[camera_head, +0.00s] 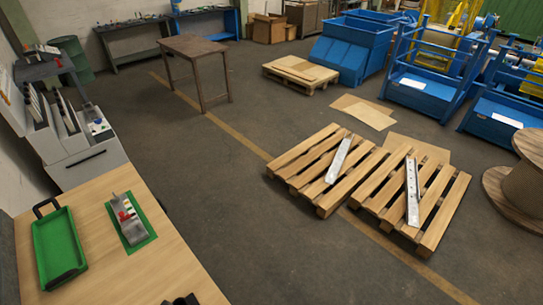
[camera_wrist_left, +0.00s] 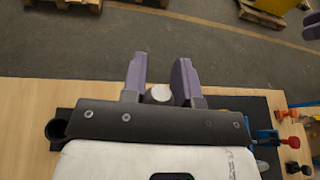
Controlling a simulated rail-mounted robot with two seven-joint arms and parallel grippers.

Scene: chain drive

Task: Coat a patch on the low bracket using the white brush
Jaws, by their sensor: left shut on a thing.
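In the left wrist view, my left gripper (camera_wrist_left: 160,78) has its two purple fingers on either side of a white round end (camera_wrist_left: 161,93). I take this to be the end of the white brush; the rest of it is hidden. In the head view, a grey metal piece with red parts (camera_head: 127,215) stands on a green mat (camera_head: 138,246) on the wooden table. I cannot tell whether it is the low bracket. A purple-grey shape at the upper right edge of the wrist view may be part of my right gripper (camera_wrist_left: 312,26), mostly cut off.
A green tray with a black handle (camera_head: 58,246) lies left of the mat. Red, orange and black knobbed things (camera_wrist_left: 292,140) stand at the right of the wrist view. A dark object (camera_head: 181,299) shows at the head view's bottom edge. Pallets (camera_head: 330,195) lie on the floor beyond.

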